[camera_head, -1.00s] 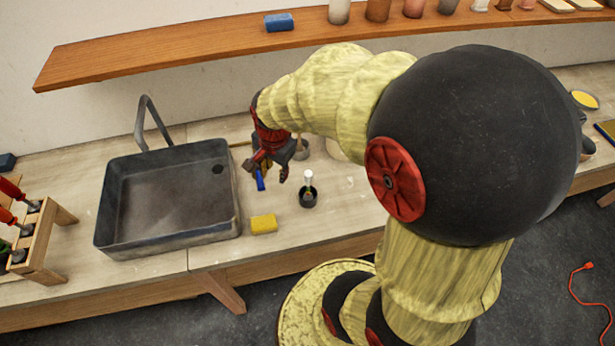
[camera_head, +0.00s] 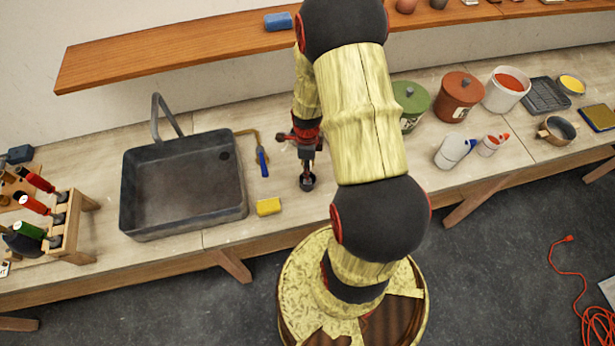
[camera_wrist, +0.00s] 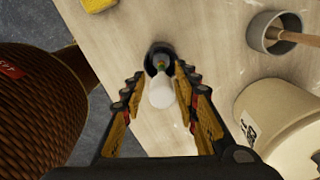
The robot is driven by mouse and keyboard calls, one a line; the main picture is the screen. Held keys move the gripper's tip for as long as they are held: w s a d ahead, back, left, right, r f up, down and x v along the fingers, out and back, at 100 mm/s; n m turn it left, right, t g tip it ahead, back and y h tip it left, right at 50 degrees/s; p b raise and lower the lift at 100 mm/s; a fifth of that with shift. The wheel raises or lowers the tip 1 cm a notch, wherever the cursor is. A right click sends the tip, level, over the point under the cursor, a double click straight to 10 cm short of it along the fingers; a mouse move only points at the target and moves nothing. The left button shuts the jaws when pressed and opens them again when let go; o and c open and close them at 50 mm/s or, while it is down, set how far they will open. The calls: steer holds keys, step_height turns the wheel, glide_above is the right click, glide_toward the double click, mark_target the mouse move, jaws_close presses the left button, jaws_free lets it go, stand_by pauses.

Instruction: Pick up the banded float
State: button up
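The float, a white rounded piece (camera_wrist: 161,92) with small coloured marks behind it, stands in a small dark cup (camera_wrist: 157,54) in the wrist view. In the head view the dark cup (camera_head: 307,184) sits on the bench right of the sink, and the float is mostly hidden by my gripper (camera_head: 306,165). My gripper also shows in the wrist view (camera_wrist: 162,108), open, with one finger on each side of the white piece. Gaps show between the fingers and the float.
A yellow sponge (camera_head: 268,206) lies left of the cup, and a blue-handled tool (camera_head: 262,161) lies beside the sink (camera_head: 128,190). In the wrist view a cream tub (camera_wrist: 275,115) and a grey pot (camera_wrist: 265,35) stand at right. Lidded pots and bottles (camera_head: 455,149) stand further right.

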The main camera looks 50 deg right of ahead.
step_height(320, 180, down, 5)
steer(key=shift+d+r, duration=0.1)
steer(key=shift+c, duration=0.2)
steer(key=c, duration=0.7)
jaws_close()
